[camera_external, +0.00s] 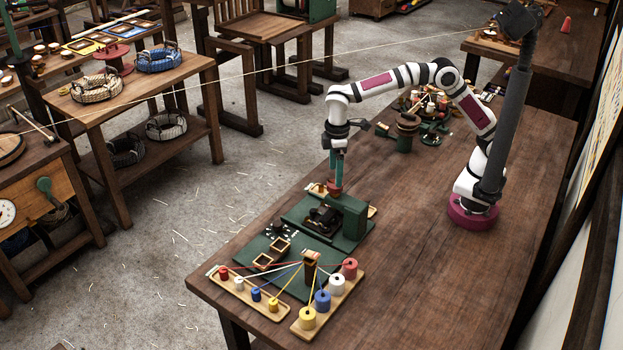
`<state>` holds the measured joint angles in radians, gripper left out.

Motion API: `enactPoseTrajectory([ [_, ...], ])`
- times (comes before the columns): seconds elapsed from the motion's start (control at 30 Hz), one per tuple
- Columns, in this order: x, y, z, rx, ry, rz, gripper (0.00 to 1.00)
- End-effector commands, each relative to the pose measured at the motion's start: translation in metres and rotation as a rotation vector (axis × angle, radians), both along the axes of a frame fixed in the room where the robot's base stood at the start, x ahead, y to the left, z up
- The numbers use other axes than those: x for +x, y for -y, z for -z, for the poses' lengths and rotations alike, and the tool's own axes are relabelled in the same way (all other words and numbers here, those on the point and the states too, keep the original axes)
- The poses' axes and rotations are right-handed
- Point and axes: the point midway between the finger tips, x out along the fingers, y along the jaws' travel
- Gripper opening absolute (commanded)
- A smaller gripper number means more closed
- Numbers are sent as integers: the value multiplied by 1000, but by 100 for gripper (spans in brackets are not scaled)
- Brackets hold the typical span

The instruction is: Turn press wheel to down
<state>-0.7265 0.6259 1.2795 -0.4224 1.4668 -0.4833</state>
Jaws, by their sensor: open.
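My gripper (336,182) points straight down with teal fingers, at the back edge of a green machine. The fingers are open, with a small red-brown piece (335,189) right at their tips; I cannot tell whether they touch it. The green machine (348,214), which looks like the press, has an upright block and a dark, rounded part (322,219) on a green base. The press wheel cannot be made out clearly; it may be this dark part or the red-brown piece. Its setting is too small to read.
In front of the machine, a green board (262,251) holds small wooden frames. Wooden trays with coloured spools (322,300) and threads sit at the table's front corner. A wooden tray (318,189) lies behind the machine. The table (430,240) is clear to the right.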

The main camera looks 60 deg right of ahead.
Motion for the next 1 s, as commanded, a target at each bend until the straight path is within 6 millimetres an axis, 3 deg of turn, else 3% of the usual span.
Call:
enactPoseTrajectory([
  [0.2, 0, 0, 35, -1, -1, 1, 91],
  [0.53, 0, 0, 41, 1, 1, 2, 91],
  [1.0, 0, 0, 40, 1, 0, 2, 8],
])
